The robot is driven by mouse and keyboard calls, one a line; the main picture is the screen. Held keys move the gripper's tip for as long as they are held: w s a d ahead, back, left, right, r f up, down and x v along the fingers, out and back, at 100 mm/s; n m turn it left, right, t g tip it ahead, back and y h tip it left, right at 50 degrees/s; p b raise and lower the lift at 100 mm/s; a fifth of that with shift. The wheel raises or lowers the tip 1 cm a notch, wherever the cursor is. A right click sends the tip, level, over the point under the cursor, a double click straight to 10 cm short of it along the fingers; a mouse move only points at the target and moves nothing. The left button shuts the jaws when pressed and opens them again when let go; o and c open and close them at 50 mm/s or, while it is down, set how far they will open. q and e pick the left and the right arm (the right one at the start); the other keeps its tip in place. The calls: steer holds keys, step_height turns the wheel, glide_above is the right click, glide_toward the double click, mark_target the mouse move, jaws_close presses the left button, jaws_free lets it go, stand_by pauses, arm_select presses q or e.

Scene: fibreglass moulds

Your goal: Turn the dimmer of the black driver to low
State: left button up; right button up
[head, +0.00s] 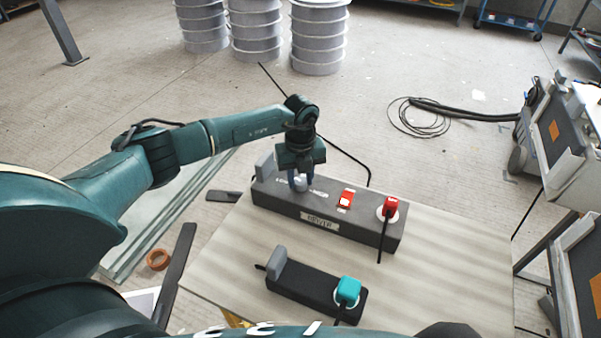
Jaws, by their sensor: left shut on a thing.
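The long dark driver (342,229) lies across the far part of the table and bears a pale label on its front side. A pale round dimmer knob (300,184) sits on its top toward the left end. My left gripper (300,180) points down from above, its fingers shut on this knob and partly covering it. The knob's setting cannot be made out. A red rocker switch (346,198) and a red plug (390,207) are farther right on the driver's top. My right gripper is not in view.
A smaller black box (312,288) with a teal plug (348,290) lies nearer on the table (440,260). The table's right side is clear. Grey machines stand beyond its right edge. Stacks of white rings (318,40) stand far back.

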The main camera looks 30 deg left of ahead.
mark_target(301, 181)
arm_select(q)
steer(key=shift+r+n+p, duration=0.1)
steer(key=shift+n+p, duration=0.25)
steer(key=shift+n, duration=0.55)
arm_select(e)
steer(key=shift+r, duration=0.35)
arm_select(q)
steer(key=shift+n, duration=0.3)
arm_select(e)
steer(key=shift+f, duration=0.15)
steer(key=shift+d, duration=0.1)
arm_select(q)
steer(key=o, duration=1)
step_height(301, 181, up, 13)
steer(key=shift+r, duration=0.1)
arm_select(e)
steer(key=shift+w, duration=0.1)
